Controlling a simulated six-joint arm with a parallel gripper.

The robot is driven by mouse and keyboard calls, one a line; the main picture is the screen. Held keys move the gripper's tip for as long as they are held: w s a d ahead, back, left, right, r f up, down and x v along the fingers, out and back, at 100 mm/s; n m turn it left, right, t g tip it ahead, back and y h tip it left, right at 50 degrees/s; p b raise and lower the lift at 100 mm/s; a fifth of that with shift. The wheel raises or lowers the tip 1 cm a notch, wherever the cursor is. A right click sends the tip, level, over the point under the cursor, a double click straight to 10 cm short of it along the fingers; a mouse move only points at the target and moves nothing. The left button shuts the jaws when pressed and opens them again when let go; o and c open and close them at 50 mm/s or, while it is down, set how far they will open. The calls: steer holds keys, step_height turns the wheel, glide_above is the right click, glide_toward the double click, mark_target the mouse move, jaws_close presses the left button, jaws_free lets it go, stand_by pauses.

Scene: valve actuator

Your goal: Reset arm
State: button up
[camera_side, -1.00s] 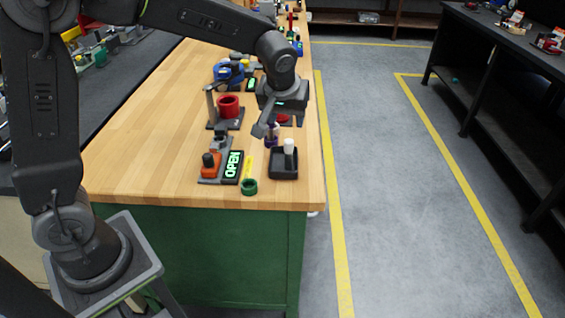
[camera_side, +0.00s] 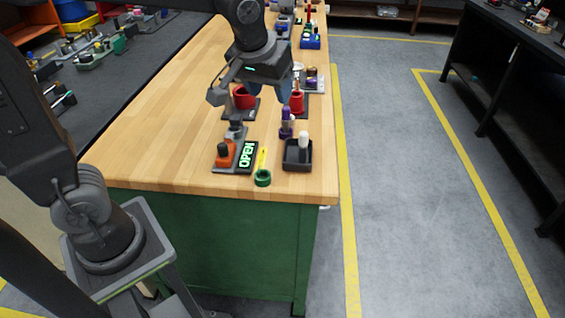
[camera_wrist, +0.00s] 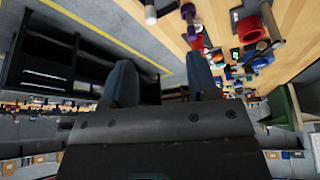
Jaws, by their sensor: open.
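My gripper (camera_side: 250,92) is over the wooden bench, above and behind the valve actuator unit, with its fingers partly hidden in the side view. In the wrist view the two blue-grey fingers (camera_wrist: 160,82) stand well apart with nothing between them. The unit has an orange part with a dark knob (camera_side: 224,153) and a black display reading OPEN in green (camera_side: 247,155). A green ring (camera_side: 263,178) lies in front, beside a yellow strip (camera_side: 261,159). A black tray (camera_side: 291,163) holds a white cylinder (camera_side: 303,141).
A red cup-like part (camera_side: 243,98) on a stand and a second red part (camera_side: 297,101) stand near my gripper. A purple-and-white piece (camera_side: 287,124) stands behind the tray. Blue items (camera_side: 310,40) crowd the far bench. The left middle of the bench (camera_side: 165,140) is clear.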

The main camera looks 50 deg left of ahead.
steer(key=s+f+m+t+h, duration=0.1)
steer(key=s+m, duration=0.3)
steer(key=s, duration=1.1)
steer(key=shift+s+f+m+h, duration=0.3)
steer(key=shift+f, duration=0.15)
steer(key=shift+a, duration=0.1)
